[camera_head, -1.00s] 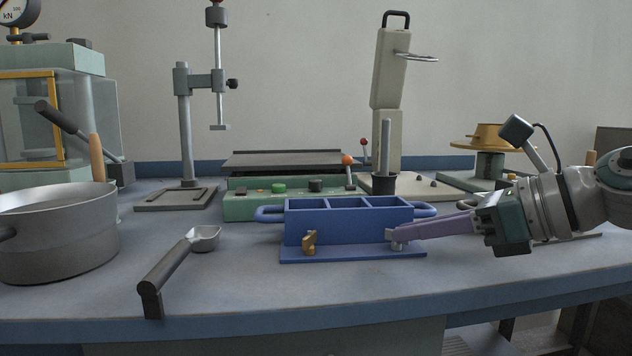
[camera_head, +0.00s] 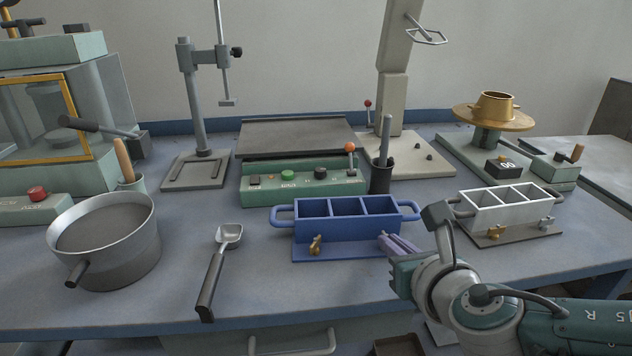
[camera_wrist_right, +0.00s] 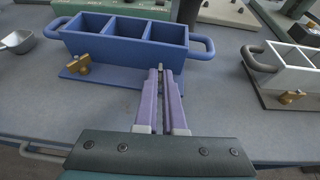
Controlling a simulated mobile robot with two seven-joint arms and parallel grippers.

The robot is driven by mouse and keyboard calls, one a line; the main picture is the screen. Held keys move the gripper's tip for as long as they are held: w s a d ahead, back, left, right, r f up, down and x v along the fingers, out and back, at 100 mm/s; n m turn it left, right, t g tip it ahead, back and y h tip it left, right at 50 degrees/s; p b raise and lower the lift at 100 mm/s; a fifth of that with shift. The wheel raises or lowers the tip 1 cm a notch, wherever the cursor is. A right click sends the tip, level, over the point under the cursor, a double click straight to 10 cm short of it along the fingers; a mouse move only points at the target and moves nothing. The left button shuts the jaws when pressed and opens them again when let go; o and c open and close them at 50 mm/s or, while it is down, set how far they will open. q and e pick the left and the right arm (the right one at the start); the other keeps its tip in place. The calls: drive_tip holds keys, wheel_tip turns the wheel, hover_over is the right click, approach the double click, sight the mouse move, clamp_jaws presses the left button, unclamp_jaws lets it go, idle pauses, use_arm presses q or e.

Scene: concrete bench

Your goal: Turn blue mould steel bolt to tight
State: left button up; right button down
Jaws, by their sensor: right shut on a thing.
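The blue mould (camera_head: 345,233) with three open compartments stands on its blue base plate on the bench, and also shows in the right wrist view (camera_wrist_right: 120,49). A brass bolt (camera_head: 315,245) sits at its front left; it also shows in the wrist view (camera_wrist_right: 80,65). My right gripper (camera_head: 384,241) is at the mould's front right corner, its purple fingers closed on the steel bolt. The fingers mostly hide that bolt, so its turn cannot be read. In the wrist view the fingertips (camera_wrist_right: 160,70) meet just in front of the mould's wall. My left gripper is not in view.
A white mould (camera_head: 508,207) with its own bolts stands close on the right, near my forearm. A scoop (camera_head: 228,236) and a metal pot (camera_head: 110,250) lie to the left. A green control box (camera_head: 275,190) stands behind. The bench front is clear between scoop and gripper.

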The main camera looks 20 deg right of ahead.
drive_tip(key=shift+a+m+h, duration=0.25)
drive_tip(key=shift+m+h, duration=0.35)
drive_tip(key=shift+h, duration=0.1)
drive_tip(key=shift+w+a+f+m+g+h, duration=0.1)
drive_tip(key=shift+m+g+h, duration=0.2)
drive_tip(key=shift+m+h, duration=0.15)
drive_tip(key=shift+w+a+m+g+h, duration=0.1)
drive_tip(key=shift+m+g+h, duration=0.2)
drive_tip(key=shift+m+h, duration=0.15)
drive_tip(key=shift+w+a+f+m+g+h+b, duration=0.1)
drive_tip(key=shift+m+g+h+b, duration=0.2)
drive_tip(key=shift+m+h+b, duration=0.2)
drive_tip(key=shift+a+m+g+h+b, duration=0.1)
drive_tip(key=shift+m+g+h+b, duration=0.25)
drive_tip(key=shift+m+h, duration=0.25)
drive_tip(key=shift+w+m+g+h+b, duration=0.15)
drive_tip(key=shift+m+g+h+b, duration=0.5)
drive_tip(key=shift+m+h+b, duration=0.2)
drive_tip(key=shift+r, duration=0.2)
drive_tip(key=c, duration=1.3)
unclamp_jaws()
drive_tip(key=p+v, duration=0.4)
drive_tip(key=v, duration=0.5)
drive_tip(key=shift+w, duration=0.15)
drive_tip(key=shift+s+a+r, duration=0.2)
drive_tip(key=shift+s+a, duration=0.15)
drive_tip(key=shift+s, duration=0.05)
